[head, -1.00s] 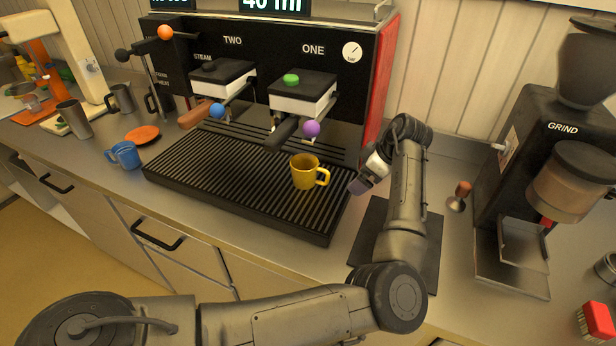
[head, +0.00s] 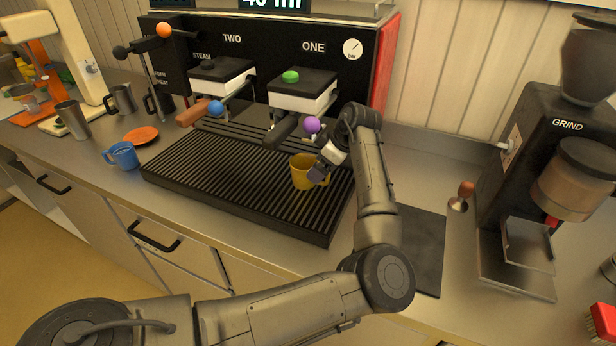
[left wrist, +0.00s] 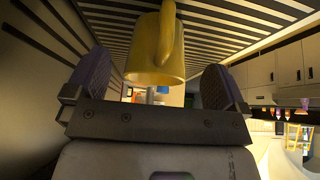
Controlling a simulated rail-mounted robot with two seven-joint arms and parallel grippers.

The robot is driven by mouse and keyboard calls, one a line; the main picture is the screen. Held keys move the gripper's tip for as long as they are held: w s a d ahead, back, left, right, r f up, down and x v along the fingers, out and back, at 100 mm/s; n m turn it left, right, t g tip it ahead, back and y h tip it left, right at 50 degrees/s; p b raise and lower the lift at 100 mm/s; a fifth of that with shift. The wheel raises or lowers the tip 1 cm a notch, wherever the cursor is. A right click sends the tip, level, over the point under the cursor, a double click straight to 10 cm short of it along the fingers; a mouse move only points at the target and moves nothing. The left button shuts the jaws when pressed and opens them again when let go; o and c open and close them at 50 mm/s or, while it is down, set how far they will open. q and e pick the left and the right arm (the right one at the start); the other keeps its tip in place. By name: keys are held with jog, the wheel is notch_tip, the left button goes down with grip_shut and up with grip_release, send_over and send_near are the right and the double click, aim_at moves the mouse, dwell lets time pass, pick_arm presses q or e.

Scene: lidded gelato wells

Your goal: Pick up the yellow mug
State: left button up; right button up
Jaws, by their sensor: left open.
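The yellow mug (head: 302,172) stands upright on the black slatted drip tray (head: 232,183) of the espresso machine, below group ONE. My left gripper (head: 322,174) is at the mug's right side and hides part of its handle in the head view. In the left wrist view the mug (left wrist: 158,55) shows between and just beyond the two purple-padded fingers of the left gripper (left wrist: 155,80). The fingers are open, with a gap visible on both sides of the mug. Whether a pad touches it cannot be seen. My right gripper is not in view.
The espresso machine (head: 225,45) stands behind the tray, with handles hanging above it. A grinder (head: 520,150) and a tamper (head: 461,195) are at the right.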

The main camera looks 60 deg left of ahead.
pick_arm(q)
jog(key=shift+s+a+f+b, duration=0.45)
jog(key=shift+s+a+f, duration=0.1)
jog(key=shift+a+f, duration=0.25)
jog(key=shift+s+a+f, duration=0.2)
jog(key=shift+s+f, duration=0.05)
jog(key=shift+f, duration=0.3)
jog(key=shift+c, duration=0.3)
jog(key=c, duration=1)
jog(key=shift+r, duration=0.1)
jog(key=shift+c, duration=0.2)
